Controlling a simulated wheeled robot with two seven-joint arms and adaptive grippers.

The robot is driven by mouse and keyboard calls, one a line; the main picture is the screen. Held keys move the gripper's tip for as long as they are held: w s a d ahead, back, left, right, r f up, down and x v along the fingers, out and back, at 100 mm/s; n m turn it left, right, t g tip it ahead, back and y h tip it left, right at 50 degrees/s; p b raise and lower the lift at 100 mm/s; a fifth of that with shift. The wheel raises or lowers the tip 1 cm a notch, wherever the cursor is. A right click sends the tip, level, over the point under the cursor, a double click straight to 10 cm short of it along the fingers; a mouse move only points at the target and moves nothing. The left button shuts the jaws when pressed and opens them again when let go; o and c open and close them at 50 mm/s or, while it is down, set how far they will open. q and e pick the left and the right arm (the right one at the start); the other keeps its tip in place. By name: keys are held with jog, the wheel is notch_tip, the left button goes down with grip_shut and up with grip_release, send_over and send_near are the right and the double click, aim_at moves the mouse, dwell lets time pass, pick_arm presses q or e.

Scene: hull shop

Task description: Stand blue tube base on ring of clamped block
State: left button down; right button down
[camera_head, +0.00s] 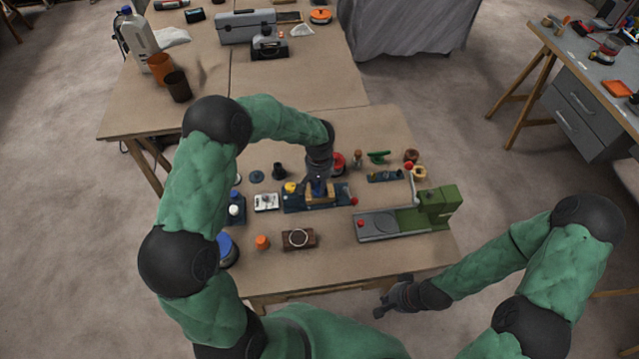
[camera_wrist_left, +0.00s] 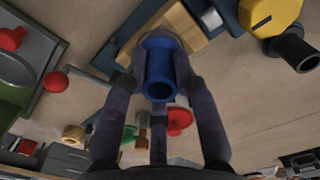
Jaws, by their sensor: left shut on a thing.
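My left gripper (camera_head: 318,185) is shut on the blue tube (camera_wrist_left: 159,70), which shows between its fingers in the left wrist view. In the head view the gripper is directly over the tan clamped block (camera_head: 321,198), held in a dark blue vise (camera_head: 292,204). In the left wrist view the block (camera_wrist_left: 190,32) lies right behind the tube's far end. That end and the ring are mostly hidden, so I cannot tell whether they touch. My right gripper (camera_head: 391,299) looks open and empty, off the table's front edge.
A dark brown block with a pale ring (camera_head: 299,239) and an orange cap (camera_head: 262,242) lie in front of the vise. A green and grey machine (camera_head: 436,206) stands to the right. A yellow part (camera_head: 290,188) and a white box (camera_head: 266,202) are close on the left.

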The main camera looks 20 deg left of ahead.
pick_arm(q)
jog(key=shift+f+b, duration=0.3)
jog(key=shift+f, duration=0.1)
jog(key=c, duration=1.3)
grip_release()
jog(key=shift+o, duration=0.2)
notch_tip(320, 180, up, 11)
jog(key=p, duration=0.6)
jog(key=shift+p, duration=0.3)
